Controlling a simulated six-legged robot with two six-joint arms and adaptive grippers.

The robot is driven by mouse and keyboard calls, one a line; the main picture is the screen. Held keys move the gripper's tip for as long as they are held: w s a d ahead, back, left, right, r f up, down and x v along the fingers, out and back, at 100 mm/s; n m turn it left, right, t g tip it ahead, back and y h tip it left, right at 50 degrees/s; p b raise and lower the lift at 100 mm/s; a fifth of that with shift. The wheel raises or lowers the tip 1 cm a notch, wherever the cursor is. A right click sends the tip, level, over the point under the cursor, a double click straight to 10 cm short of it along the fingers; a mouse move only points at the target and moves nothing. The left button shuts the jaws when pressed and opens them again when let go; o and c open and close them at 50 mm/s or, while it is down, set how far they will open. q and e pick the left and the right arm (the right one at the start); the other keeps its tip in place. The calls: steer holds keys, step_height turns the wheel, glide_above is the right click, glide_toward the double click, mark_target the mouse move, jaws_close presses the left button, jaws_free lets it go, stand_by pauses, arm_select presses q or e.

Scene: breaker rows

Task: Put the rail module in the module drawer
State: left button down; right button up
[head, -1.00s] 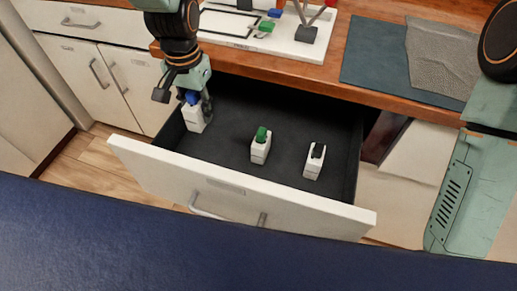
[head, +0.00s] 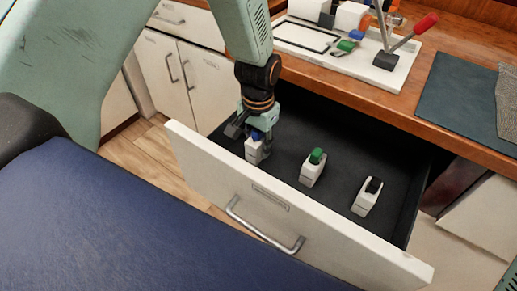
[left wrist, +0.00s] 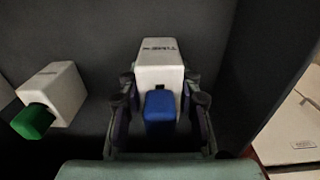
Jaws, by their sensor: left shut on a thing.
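The rail module (head: 253,150), white with a blue lever, is inside the open module drawer (head: 300,222), near its left end. My left gripper (head: 262,146) points down and is shut on it. In the left wrist view the rail module (left wrist: 160,62) sits upright between the two fingers, with dark lettering on its top and the blue lever towards me. The gripper hides part of it in the head view, and I cannot tell for sure whether its base touches the drawer floor. My right gripper is not in view.
A white module with a green lever (head: 312,170) and one with a black lever (head: 366,197) stand in the drawer, to the right of the held one. The counter (head: 395,98) behind carries a white board with a red-handled lever (head: 425,24) and a dark mat (head: 462,95).

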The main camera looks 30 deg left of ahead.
arm_select(q)
steer(key=shift+f, duration=0.75)
steer(key=shift+w+d+f, duration=0.1)
steer(key=shift+w, duration=0.15)
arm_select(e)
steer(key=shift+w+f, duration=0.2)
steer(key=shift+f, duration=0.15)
arm_select(q)
steer(key=shift+s, duration=0.25)
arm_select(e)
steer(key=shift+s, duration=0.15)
arm_select(q)
steer(key=c, duration=0.9)
jaws_free()
steer(key=shift+w+f, duration=0.15)
steer(key=shift+c, duration=0.2)
